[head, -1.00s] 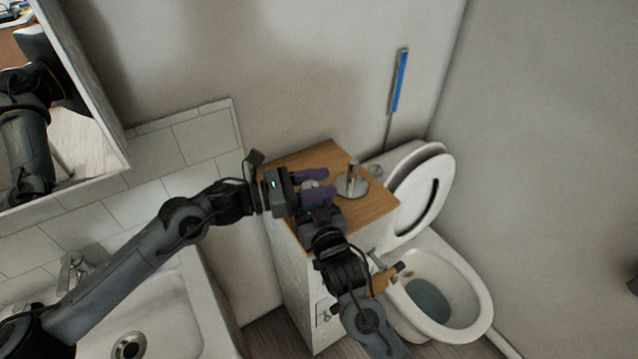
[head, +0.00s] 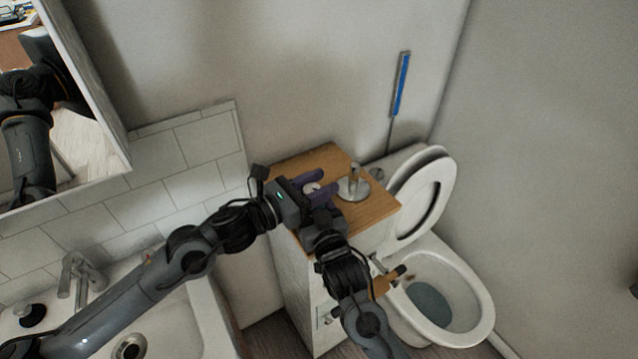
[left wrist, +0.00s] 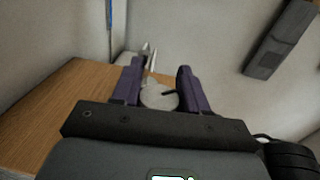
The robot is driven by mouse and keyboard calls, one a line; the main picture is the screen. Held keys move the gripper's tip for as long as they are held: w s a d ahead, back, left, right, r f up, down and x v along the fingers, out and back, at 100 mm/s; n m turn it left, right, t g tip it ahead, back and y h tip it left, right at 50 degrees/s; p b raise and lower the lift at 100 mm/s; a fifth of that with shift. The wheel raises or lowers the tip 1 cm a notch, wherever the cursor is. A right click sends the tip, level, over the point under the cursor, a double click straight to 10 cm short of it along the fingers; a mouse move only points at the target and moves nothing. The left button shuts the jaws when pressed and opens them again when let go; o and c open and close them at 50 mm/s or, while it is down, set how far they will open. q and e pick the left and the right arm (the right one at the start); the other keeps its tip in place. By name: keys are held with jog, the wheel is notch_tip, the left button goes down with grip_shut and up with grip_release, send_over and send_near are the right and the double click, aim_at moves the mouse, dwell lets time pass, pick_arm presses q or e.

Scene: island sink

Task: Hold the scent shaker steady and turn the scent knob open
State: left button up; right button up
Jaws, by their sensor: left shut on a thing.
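A small pale round thing, which I take for the scent shaker (head: 311,187), sits at the wooden cabinet top, between the purple fingers of my left gripper (head: 316,188). In the left wrist view a pale grey disc (left wrist: 158,96) shows between the two fingers (left wrist: 158,88), with a small dark piece at its right. My left gripper is shut on the shaker. My right gripper (head: 323,218) is close beside it on the near side; its fingers are hidden or blend with the left ones. I cannot make out the knob clearly.
A metal stand with a round base (head: 353,188) is just right of the fingers on the wooden top (head: 372,211). The open toilet (head: 478,302) is at the right. A sink (head: 176,327) and tap (head: 80,276) are at lower left. A blue-handled item (head: 400,86) is at the back wall.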

pick_arm(q)
jog(key=o, duration=1)
jog(key=shift+a, duration=0.1)
jog(key=v, duration=1.2)
jog(key=shift+c, duration=0.2)
